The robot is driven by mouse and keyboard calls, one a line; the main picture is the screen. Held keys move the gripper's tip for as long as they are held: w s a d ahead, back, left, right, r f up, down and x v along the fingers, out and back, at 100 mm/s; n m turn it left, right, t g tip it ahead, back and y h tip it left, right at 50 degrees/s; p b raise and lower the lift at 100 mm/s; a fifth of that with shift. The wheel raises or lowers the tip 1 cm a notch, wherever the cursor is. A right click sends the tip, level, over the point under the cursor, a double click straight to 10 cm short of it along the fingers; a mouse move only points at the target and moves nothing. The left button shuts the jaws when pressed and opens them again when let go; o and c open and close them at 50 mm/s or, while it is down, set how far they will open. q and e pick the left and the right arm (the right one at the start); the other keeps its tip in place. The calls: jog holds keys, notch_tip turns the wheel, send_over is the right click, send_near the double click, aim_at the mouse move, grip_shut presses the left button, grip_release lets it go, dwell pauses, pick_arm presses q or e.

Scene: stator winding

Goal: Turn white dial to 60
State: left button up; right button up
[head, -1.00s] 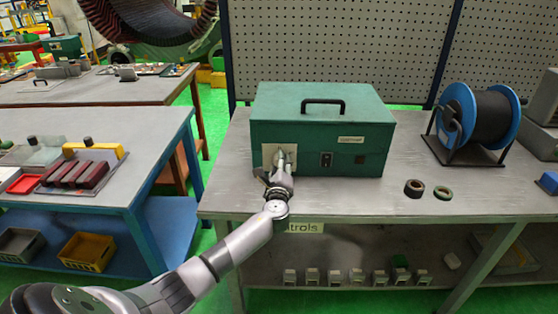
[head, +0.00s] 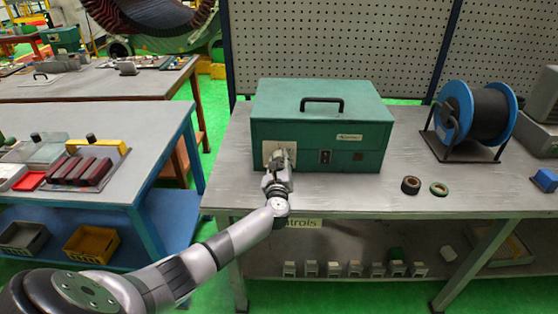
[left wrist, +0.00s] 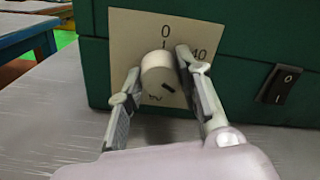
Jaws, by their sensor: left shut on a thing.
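The white dial (left wrist: 158,73) sits on a pale scale plate (left wrist: 122,45) on the front of a green box (head: 330,148). In the left wrist view, the plate shows 0 at the top and 40 at the right; a mark below the dial is partly hidden. A dark line on the dial face points to the lower right. My left gripper (head: 279,155) is at the plate, its two fingers (left wrist: 158,64) on either side of the dial and shut on it. In the head view the gripper hides the dial. My right gripper is not in view.
A black switch (left wrist: 280,83) is to the right of the plate. On the bench (head: 350,198) stand a blue cable spool (head: 456,110) and two small rings (head: 411,185). A perforated board (head: 345,40) rises behind. The bench in front of the box is mostly clear.

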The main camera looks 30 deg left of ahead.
pick_arm(q)
jog(key=shift+f, duration=0.15)
jog(key=o, duration=1.1)
jog(key=shift+o, duration=0.2)
jog(key=v, duration=1.2)
jog(key=shift+s, duration=0.1)
